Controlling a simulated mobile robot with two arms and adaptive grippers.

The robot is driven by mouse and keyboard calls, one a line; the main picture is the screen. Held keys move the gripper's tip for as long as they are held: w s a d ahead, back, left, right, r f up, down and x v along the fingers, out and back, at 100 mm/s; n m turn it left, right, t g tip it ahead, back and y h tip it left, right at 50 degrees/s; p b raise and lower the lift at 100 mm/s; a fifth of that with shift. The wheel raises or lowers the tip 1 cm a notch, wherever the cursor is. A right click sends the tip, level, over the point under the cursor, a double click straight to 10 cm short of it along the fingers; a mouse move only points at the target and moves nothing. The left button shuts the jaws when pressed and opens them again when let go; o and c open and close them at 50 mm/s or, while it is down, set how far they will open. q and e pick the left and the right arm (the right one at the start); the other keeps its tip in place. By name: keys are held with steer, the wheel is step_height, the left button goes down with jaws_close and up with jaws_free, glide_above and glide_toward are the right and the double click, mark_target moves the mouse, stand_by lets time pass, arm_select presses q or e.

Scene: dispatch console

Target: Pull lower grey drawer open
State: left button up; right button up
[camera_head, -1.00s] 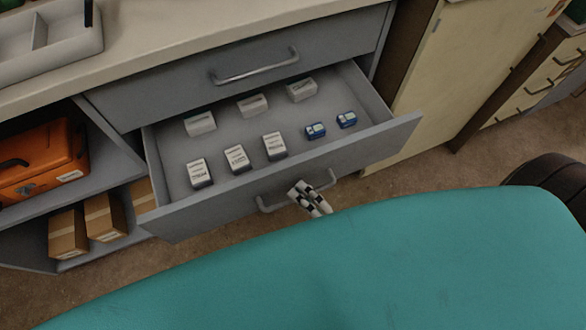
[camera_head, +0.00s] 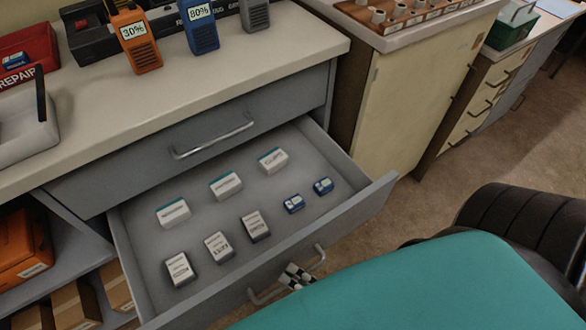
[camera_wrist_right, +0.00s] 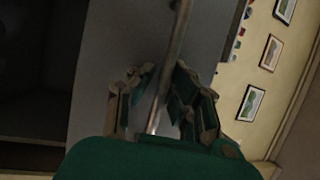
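The lower grey drawer (camera_head: 322,166) is pulled well out below the closed upper drawer (camera_head: 110,175). Its bar handle (camera_head: 319,257) is on the front panel. My right gripper (camera_head: 293,274) is at this handle, partly hidden by the teal surface in front. Inside the drawer lie several white boxes (camera_head: 225,184) and two small blue items (camera_head: 294,204). My left gripper is out of view.
The counter above holds an orange radio (camera_head: 136,45), a blue radio (camera_head: 201,30) and a pale tray (camera_head: 25,130). An orange case (camera_head: 22,245) and cardboard boxes (camera_head: 75,305) fill the left shelves. A dark chair part (camera_head: 515,225) stands at right. Floor shows right of the drawer.

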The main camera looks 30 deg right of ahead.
steer(key=o, duration=0.3)
steer(key=shift+o, duration=0.2)
steer(key=shift+r, duration=0.1)
steer(key=v, duration=1.2)
